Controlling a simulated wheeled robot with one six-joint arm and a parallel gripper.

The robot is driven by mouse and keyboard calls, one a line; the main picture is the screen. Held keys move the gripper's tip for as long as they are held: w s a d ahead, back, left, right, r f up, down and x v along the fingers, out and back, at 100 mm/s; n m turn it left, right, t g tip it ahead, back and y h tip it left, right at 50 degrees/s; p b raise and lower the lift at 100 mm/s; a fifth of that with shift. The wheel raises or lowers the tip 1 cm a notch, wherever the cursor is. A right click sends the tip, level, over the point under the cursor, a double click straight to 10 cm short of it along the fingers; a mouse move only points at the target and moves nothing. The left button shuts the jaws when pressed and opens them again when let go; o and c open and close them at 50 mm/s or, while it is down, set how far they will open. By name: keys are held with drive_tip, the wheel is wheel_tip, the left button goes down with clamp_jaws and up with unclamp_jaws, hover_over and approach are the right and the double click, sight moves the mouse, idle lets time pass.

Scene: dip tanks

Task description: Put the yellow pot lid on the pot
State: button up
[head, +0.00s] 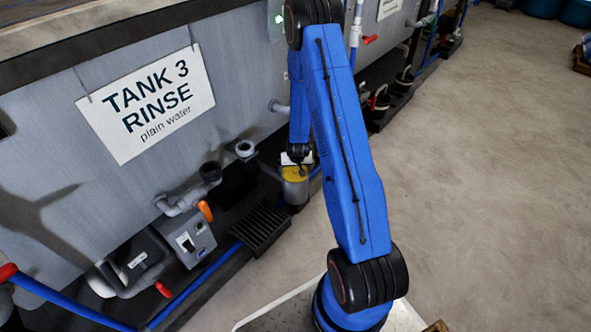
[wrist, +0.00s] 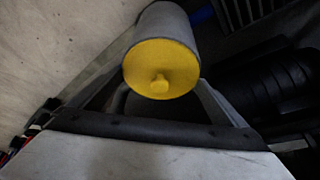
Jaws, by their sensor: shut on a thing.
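In the head view the yellow lid (head: 294,173) is at the top of the grey pot (head: 295,191), below the end of my arm. I cannot tell if the lid is fully seated. My gripper (wrist: 160,84) is shut on the lid, with a finger at either side of it. The fingertips are dark and their contact is hard to see.
The grey tank wall with the "TANK 3 RINSE" sign (head: 148,100) stands behind. A black grate (head: 262,228), a grey control box (head: 188,240) and pipes are left of the pot. Open concrete floor (head: 470,190) lies to the right.

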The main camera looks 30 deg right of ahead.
drive_tip(key=shift+s+f, duration=0.1)
drive_tip(key=shift+f, duration=0.3)
drive_tip(key=o, duration=0.7)
drive_tip(key=shift+r, duration=0.4)
drive_tip(key=s+a+r+n+y, duration=0.1)
drive_tip(key=s+a+r, duration=0.35)
drive_tip(key=r, duration=0.75)
drive_tip(key=s+a+r+n+t+y, duration=0.1)
drive_tip(key=s+a+r, duration=0.35)
drive_tip(key=r, duration=0.75)
drive_tip(key=s+a+r+n+y, duration=0.1)
drive_tip(key=s+a+r, duration=0.4)
drive_tip(key=r, duration=0.7)
drive_tip(key=s+a+r, duration=0.1)
drive_tip(key=s+r, duration=0.3)
drive_tip(key=s, duration=0.4)
drive_tip(key=s+a+r+n, duration=0.1)
drive_tip(key=s+r, duration=0.3)
drive_tip(key=s, duration=0.5)
drive_tip(key=s+a+r+n+h, duration=0.1)
drive_tip(key=s+a+r, duration=0.1)
drive_tip(key=s+r, duration=0.3)
drive_tip(key=s, duration=0.3)
drive_tip(key=shift+s+a, duration=0.2)
